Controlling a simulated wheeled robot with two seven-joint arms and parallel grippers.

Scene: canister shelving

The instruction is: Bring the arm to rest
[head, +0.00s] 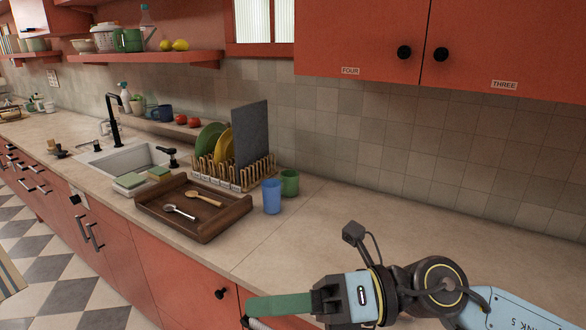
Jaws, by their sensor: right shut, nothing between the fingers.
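My right arm comes in from the lower right. My right gripper (262,308) reaches left over the front edge of the counter (345,215), with its green fingers closed together and empty. Nothing is held in it. It is in front of the red lower cabinets and apart from the things on the counter. My left arm and left gripper do not show. No canister shows clearly.
A wooden tray (150,212) with two spoons stands by the sink (115,160). A blue cup (271,197), a green cup (290,182) and a dish rack (262,172) stand beyond it. Red wall cabinets (350,35) hang above. The right counter is clear.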

